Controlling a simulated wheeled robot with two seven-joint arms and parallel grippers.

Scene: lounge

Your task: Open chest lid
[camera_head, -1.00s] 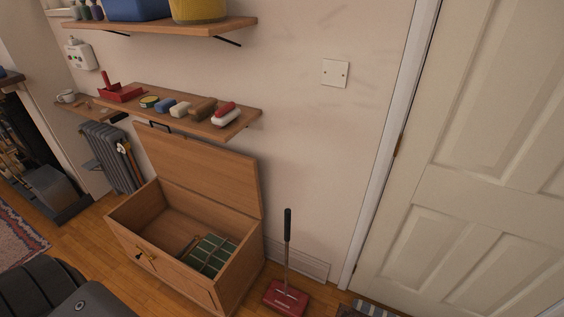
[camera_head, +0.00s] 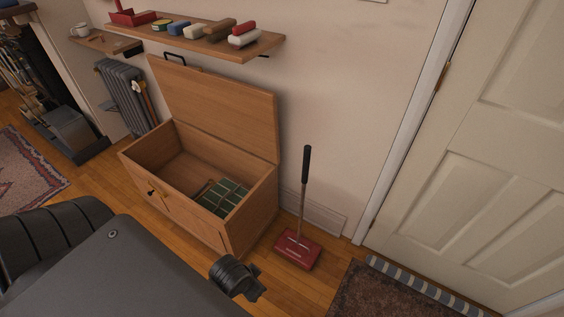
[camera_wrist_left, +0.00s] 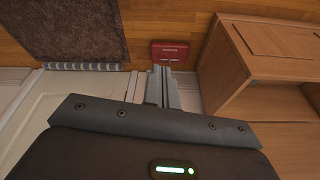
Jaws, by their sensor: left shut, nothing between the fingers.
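The wooden chest (camera_head: 235,232) stands on the floor against the wall. Its lid (camera_head: 220,105) is raised and leans back near the wall, with a dark handle at its top edge. A green checked item (camera_head: 222,197) lies inside the open box. In the left wrist view the chest (camera_wrist_left: 240,75) is at the right. My left gripper (camera_wrist_left: 161,70) is shut and empty there, apart from the chest. In the head view dark parts of my own body cover the lower left. My right gripper is not identifiable in either view.
A red floor sweeper (camera_head: 298,250) with an upright handle stands just right of the chest. A shelf (camera_head: 265,45) with small items hangs above the lid. A radiator (camera_head: 122,98) is to the left. A dark rug (camera_head: 385,295) lies before the white door (camera_head: 480,170).

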